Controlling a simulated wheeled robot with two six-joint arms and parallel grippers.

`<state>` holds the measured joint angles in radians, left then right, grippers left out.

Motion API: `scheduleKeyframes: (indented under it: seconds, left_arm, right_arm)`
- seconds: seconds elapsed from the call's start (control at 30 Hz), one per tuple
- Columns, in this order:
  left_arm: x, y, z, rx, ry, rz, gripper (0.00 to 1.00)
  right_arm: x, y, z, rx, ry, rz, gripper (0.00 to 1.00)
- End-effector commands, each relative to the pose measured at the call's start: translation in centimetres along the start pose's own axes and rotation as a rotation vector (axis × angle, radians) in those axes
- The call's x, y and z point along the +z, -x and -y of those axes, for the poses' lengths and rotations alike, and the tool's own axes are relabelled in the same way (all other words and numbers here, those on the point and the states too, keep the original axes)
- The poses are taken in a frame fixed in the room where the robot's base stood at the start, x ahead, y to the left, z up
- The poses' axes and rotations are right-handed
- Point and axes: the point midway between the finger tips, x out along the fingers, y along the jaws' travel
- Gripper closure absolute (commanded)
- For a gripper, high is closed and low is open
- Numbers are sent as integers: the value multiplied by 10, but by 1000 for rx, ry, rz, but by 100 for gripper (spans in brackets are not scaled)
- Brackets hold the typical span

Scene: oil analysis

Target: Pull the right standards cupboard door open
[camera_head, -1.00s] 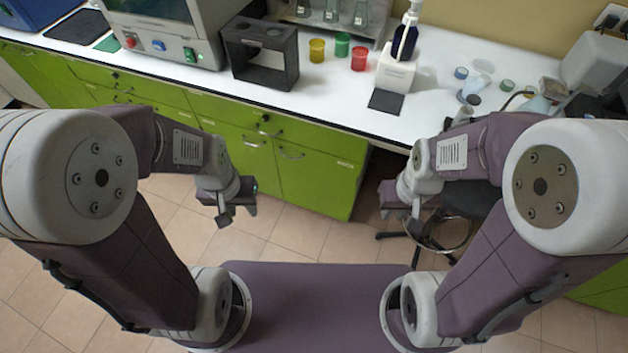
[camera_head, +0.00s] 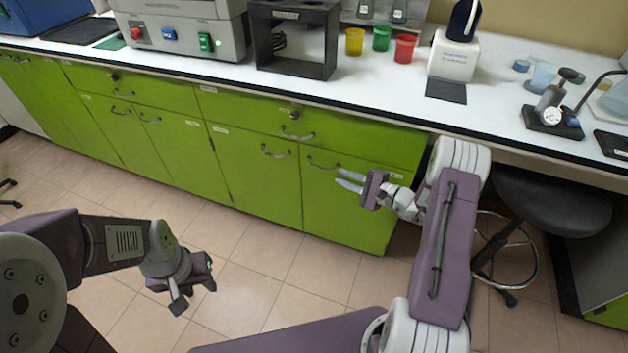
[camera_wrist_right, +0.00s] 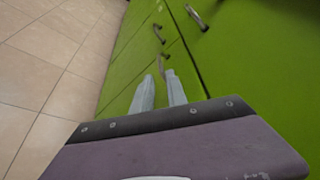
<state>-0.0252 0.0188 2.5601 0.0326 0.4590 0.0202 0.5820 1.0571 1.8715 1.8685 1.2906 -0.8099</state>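The right standards cupboard door (camera_head: 340,212) is green and shut, under the counter. Its curved metal handle (camera_head: 322,164) sits near its upper left corner. My right gripper (camera_head: 342,177) is open in front of this door, its two pale fingers pointing left towards the handle. In the right wrist view the fingers (camera_wrist_right: 160,84) are apart, and the handle (camera_wrist_right: 164,62) shows just beyond their tips, seemingly not between them. Whether they touch it I cannot tell. My left gripper (camera_head: 194,297) is open and empty over the floor, away from the cupboards.
The left door (camera_head: 258,180) and the drawer (camera_head: 270,122) above are shut. The white counter (camera_head: 390,115) carries an instrument, a black rack (camera_head: 296,70) and coloured cups. A dark stool (camera_head: 550,200) stands right of the cupboard. The tiled floor before the doors is clear.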

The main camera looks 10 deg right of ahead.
Motion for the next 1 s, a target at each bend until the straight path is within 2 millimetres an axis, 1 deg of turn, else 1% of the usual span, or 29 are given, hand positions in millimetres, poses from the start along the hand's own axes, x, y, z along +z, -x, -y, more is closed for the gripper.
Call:
scheduleKeyframes:
  seconds: [0.07,0.13,0.4,0.53,0.67,0.87,0.9,0.93,0.97,1.0]
  left_arm:
    - [0,2,0,0,0,-1,64]
    - [0,-1,0,0,0,-1,64]
    - [2,-18,0,0,0,0,64]
    - [2,-22,0,0,0,0,64]
    - [2,-23,1,0,0,0,64]
    - [2,-22,0,0,0,0,64]
    - [2,-22,0,0,0,0,64]
    - [2,-22,0,0,0,0,64]
    - [2,-22,0,0,0,0,64]
    - [2,-22,0,0,0,0,64]
  right_arm:
    - [2,-2,2,2,1,2,82]
    - [2,-10,0,4,3,4,82]
    - [2,-66,-2,5,4,6,82]
    - [2,-84,-1,5,3,4,82]
    - [3,-91,0,4,0,4,82]
    - [3,-91,1,4,0,3,82]
    - [3,-91,1,4,0,3,88]
    - [3,-91,1,4,0,3,96]
    - [3,-91,1,4,0,3,100]
    - [3,-91,1,4,0,3,100]
